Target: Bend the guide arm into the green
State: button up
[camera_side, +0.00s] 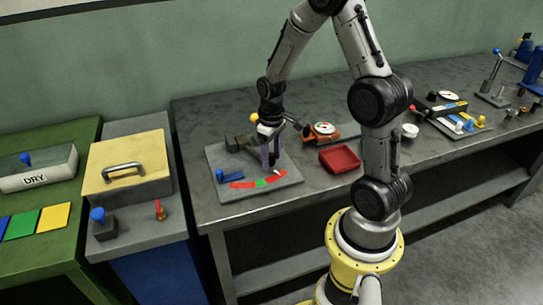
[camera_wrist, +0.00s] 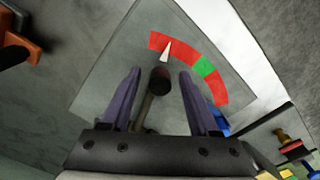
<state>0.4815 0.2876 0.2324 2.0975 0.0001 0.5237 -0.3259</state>
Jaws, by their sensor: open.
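A grey plate (camera_side: 221,160) on the bench carries a curved scale, red at both ends with a green band (camera_side: 261,183) between; the green also shows in the wrist view (camera_wrist: 205,66). The guide arm, a dark rod with a black knob (camera_wrist: 160,80), has a white pointer (camera_wrist: 166,51) at its tip. In the wrist view the pointer lies over the red section left of the green. My gripper (camera_side: 271,160) is open, low over the plate. In the wrist view its fingers (camera_wrist: 159,76) stand on either side of the knob, with visible gaps. The side view mostly hides the guide arm behind my gripper.
A blue block (camera_side: 229,175) sits on the plate left of my gripper. A red tray (camera_side: 340,158) and an orange gauge unit (camera_side: 323,130) stand to the right. A yellow-topped box with a handle (camera_side: 125,168) is on the left. Bench in front of the tray is clear.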

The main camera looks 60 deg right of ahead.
jog(key=shift+c, duration=0.3)
grip_shut()
dwell(1.1)
